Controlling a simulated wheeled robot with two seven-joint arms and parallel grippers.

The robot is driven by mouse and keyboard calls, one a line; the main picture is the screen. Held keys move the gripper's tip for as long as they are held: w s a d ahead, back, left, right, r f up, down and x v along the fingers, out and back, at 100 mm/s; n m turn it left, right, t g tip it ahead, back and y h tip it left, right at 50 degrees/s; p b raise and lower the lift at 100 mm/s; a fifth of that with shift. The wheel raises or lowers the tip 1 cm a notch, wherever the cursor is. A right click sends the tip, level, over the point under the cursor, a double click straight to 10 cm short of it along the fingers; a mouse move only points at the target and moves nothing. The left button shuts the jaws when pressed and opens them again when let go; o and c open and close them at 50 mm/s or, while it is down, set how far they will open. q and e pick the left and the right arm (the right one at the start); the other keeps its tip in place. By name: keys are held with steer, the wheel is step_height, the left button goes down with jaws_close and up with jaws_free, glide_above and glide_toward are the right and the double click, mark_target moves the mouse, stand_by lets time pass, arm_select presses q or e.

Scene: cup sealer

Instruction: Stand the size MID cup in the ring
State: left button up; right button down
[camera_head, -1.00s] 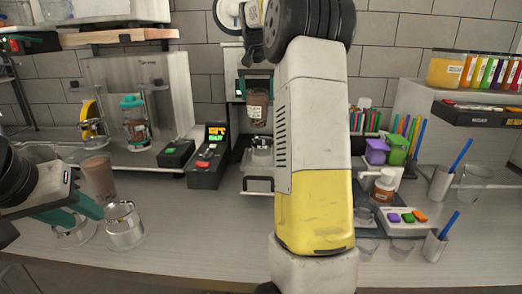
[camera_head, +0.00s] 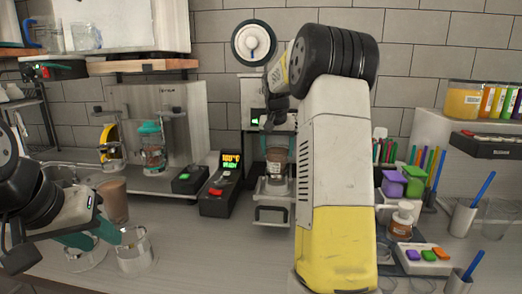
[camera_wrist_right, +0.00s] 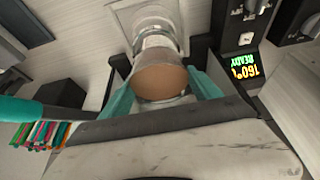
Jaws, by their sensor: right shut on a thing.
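A clear cup with brown drink and a label (camera_head: 277,166) is upright at the cup sealer in the middle of the head view. My right gripper (camera_wrist_right: 163,95) is shut on it, with teal fingers on either side; the cup (camera_wrist_right: 160,80) also shows in the right wrist view. The metal ring (camera_head: 274,188) of the sealer is directly below the cup. The cup's bottom is at or just above the ring; I cannot tell whether it rests inside. My left gripper (camera_head: 98,232) is at the lower left beside glass cups; its finger gap is unclear.
Clear glasses (camera_head: 134,252) and a brown-filled cup (camera_head: 114,203) stand near my left gripper. A control box with a lit display (camera_head: 221,185) is left of the sealer. Purple and green boxes (camera_head: 394,184) and a button panel (camera_head: 424,258) are at right.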

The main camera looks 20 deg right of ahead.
steer(key=shift+f, duration=0.2)
steer(key=shift+c, duration=0.7)
jaws_free()
steer(key=shift+f, duration=0.1)
